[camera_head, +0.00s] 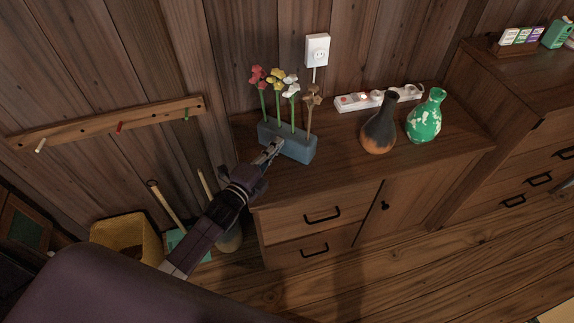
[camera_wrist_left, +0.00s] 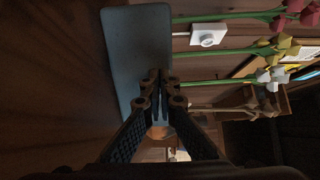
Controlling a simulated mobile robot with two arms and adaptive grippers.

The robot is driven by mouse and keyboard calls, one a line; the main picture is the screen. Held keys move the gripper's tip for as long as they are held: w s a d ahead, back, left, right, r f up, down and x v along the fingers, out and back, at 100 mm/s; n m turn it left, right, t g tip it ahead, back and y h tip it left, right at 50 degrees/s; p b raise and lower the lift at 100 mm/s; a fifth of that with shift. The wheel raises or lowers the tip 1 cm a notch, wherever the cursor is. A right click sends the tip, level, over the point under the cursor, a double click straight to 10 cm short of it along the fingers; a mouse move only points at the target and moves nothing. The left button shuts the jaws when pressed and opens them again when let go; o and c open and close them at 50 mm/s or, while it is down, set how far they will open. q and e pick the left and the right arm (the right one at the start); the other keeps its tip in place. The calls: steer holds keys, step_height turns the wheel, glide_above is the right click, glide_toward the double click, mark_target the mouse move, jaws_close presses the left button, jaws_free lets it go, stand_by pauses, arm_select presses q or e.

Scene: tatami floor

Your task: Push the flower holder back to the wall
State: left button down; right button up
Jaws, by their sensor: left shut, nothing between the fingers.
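The flower holder (camera_head: 299,147) is a blue-grey block with red, yellow, white and brown flowers standing in it. It sits on top of the wooden cabinet, near the wall. My left gripper (camera_head: 274,146) is shut and empty, with its fingertips at the front face of the holder. In the left wrist view the holder (camera_wrist_left: 138,48) lies right beyond the closed fingertips (camera_wrist_left: 160,78). They look to be touching or very close; I cannot tell which. The wooden wall (camera_head: 262,45) rises behind the holder. My right gripper is not in view.
A dark vase (camera_head: 379,132) and a green-and-white vase (camera_head: 425,120) stand to the right on the cabinet top (camera_head: 340,163). A white power strip (camera_head: 372,99) lies along the wall, below an outlet (camera_head: 317,49). A yellow bin (camera_head: 125,238) stands on the floor at left.

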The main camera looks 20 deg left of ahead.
mark_target(273, 135)
arm_select(q)
steer(key=shift+w+a+r+b, duration=0.2)
steer(key=shift+w+a+b, duration=0.2)
steer(key=shift+w+a, duration=0.3)
steer(key=shift+w+a+r, duration=0.1)
steer(key=shift+w+a, duration=0.3)
steer(key=shift+w, duration=0.15)
steer(key=shift+w+a, duration=0.1)
steer(key=shift+w, duration=0.1)
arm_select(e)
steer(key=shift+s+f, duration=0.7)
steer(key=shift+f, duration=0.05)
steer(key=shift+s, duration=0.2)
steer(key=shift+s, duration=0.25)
arm_select(q)
steer(key=shift+s, duration=0.1)
